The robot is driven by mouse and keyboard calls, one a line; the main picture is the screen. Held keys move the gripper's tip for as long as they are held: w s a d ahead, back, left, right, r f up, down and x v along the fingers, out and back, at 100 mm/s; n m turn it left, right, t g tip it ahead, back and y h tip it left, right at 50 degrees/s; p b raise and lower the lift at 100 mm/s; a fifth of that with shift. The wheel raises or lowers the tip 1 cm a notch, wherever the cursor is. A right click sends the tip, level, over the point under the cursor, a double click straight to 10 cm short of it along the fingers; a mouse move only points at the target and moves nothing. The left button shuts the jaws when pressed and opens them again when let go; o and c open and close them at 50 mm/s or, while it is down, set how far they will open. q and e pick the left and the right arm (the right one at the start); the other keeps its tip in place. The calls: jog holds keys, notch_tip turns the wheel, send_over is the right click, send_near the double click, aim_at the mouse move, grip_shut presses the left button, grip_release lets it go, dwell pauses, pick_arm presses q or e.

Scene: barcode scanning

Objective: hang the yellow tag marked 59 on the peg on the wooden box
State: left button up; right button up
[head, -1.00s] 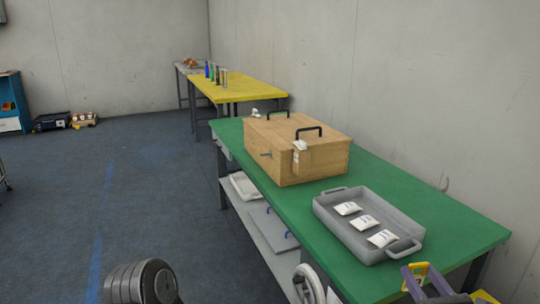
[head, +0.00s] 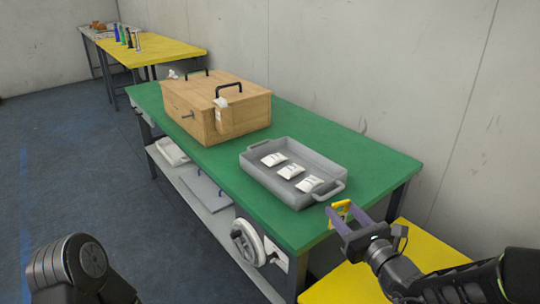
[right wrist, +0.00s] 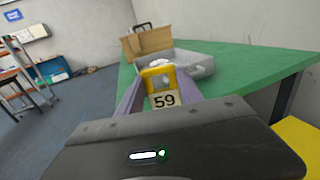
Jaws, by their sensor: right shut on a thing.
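My right gripper (head: 345,221) is shut on the yellow tag (head: 338,212) and holds it near the green table's front right corner, just before the grey tray. In the right wrist view the tag (right wrist: 161,84) hangs between the fingers, its number 59 readable on a pale plate. The wooden box (head: 215,108) stands on the far part of the green table, well apart from the tag. A peg (head: 188,116) sticks out of the box's left-facing side. My left arm shows at the lower left, but its gripper is out of view.
A grey tray (head: 271,181) with several white packets lies on the green table (head: 340,150) between the box and my right gripper. A handwheel (head: 247,243) is on the table's front side. A yellow table (head: 345,284) is below my right arm.

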jog(key=s+r+n+g+y+p, duration=0.4)
jog(key=s+p, duration=0.6)
jog(key=p, duration=0.7)
jog(key=n+g+y, duration=0.2)
jog(key=n+y, duration=0.1)
jog(key=y, duration=0.1)
jog(key=shift+s+d+g+y, duration=0.2)
jog(key=shift+s+g+y, duration=0.05)
jog(key=shift+g+y, duration=0.05)
